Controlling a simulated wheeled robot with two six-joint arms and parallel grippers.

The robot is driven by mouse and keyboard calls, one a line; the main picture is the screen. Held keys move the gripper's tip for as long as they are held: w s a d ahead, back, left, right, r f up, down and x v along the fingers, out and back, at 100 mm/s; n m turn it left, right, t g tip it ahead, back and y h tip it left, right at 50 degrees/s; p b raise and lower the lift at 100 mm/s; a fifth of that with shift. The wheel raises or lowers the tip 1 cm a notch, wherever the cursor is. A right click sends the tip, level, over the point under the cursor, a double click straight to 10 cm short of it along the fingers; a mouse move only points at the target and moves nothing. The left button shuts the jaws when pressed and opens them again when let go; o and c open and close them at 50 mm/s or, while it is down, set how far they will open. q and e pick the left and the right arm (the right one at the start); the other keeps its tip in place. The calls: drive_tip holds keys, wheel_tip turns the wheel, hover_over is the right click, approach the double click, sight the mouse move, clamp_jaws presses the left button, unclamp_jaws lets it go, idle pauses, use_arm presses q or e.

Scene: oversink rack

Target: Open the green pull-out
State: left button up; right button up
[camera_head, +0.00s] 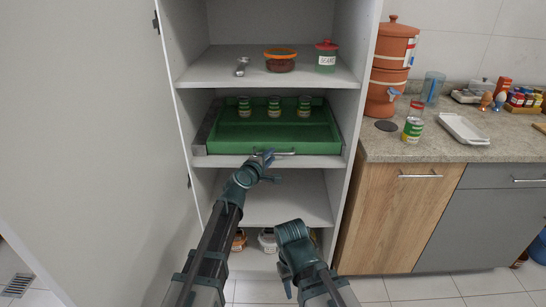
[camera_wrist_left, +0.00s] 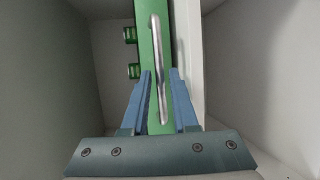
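The green pull-out (camera_head: 270,138) is a shallow green tray on the middle level of the tall white cabinet, with several small green-labelled cans standing at its back. Its silver bar handle (camera_head: 286,153) runs along the front; in the left wrist view the handle (camera_wrist_left: 158,70) appears upright against the green front. My left gripper (camera_head: 265,160) is at the left part of the handle. In the left wrist view its blue fingers are apart, one on each side of the handle, with gaps showing. My right gripper (camera_head: 287,284) is low in front of the cabinet, its fingers mostly hidden.
The shelf above (camera_head: 262,74) holds a bowl (camera_head: 281,60), a red-lidded jar (camera_head: 326,56) and metal spoons (camera_head: 241,66). A cabinet door (camera_head: 90,130) stands open on the left. A counter (camera_head: 450,143) with several items is on the right. The shelf below is empty.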

use_arm(q)
drive_tip(key=shift+x, duration=1.3)
clamp_jaws()
drive_tip(key=shift+s, duration=0.1)
idle(0.4)
